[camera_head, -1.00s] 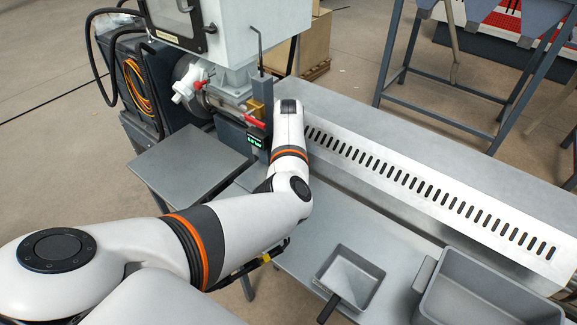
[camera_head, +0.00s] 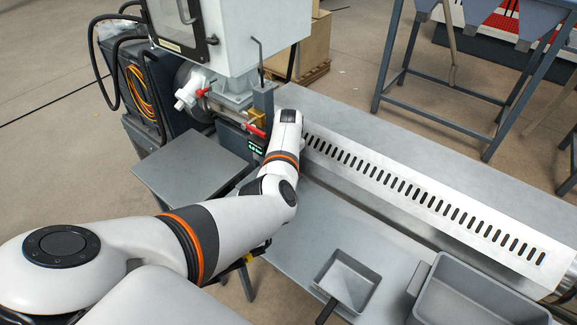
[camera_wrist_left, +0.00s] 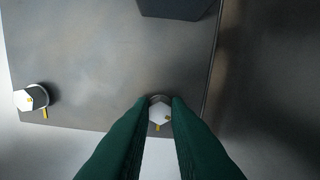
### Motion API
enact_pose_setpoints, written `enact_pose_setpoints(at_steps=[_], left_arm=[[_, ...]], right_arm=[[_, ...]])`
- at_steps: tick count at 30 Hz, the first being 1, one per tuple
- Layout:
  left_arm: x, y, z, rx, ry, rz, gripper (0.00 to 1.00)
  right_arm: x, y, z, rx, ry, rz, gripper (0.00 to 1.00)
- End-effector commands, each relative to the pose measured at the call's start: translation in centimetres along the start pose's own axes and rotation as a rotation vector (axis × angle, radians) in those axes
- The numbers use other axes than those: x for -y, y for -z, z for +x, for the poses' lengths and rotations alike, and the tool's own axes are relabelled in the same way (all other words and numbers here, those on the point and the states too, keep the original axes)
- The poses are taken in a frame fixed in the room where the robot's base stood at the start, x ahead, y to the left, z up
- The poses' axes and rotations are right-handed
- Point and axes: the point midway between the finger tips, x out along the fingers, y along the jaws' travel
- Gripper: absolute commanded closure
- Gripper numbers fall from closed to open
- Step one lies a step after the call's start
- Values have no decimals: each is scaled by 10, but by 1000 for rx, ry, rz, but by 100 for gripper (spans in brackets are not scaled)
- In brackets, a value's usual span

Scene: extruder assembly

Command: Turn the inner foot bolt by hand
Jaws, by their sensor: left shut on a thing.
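In the left wrist view, the two dark green fingers of my left gripper (camera_wrist_left: 159,116) are closed around a hex-headed foot bolt (camera_wrist_left: 159,113) with a small yellow mark on its front side. The bolt stands at the near edge of a grey metal plate (camera_wrist_left: 110,55), close to its right corner. A second hex bolt (camera_wrist_left: 32,98) with yellow marks sits apart at the left on the same plate. In the head view, my left arm hides the fingers and the bolts. My right gripper is in neither view.
The extruder (camera_head: 230,30) with a red lever (camera_head: 254,130) stands just beyond my left wrist. A long slotted metal cover (camera_head: 420,205) runs to the right. A small pan (camera_head: 348,280) and a larger grey bin (camera_head: 480,300) sit at the front right.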

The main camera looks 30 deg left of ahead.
Motion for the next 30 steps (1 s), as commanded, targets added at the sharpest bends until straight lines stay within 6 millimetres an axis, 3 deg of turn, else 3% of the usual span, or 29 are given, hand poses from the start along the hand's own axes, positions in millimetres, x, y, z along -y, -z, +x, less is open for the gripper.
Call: enact_pose_setpoints(at_steps=[2, 3, 6, 17, 30], left_arm=[[-1, -1, -3, 2, -3, 104, 100], [0, 0, 0, 0, -1, 106, 80], [0, 0, 1, 0, 0, 101, 63], [0, 0, -4, 0, 1, 97, 63], [0, 0, -47, 1, 0, 96, 63]], right_arm=[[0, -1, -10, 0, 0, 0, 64], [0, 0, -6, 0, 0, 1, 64], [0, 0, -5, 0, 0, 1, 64], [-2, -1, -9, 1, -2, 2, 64], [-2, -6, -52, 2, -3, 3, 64]])
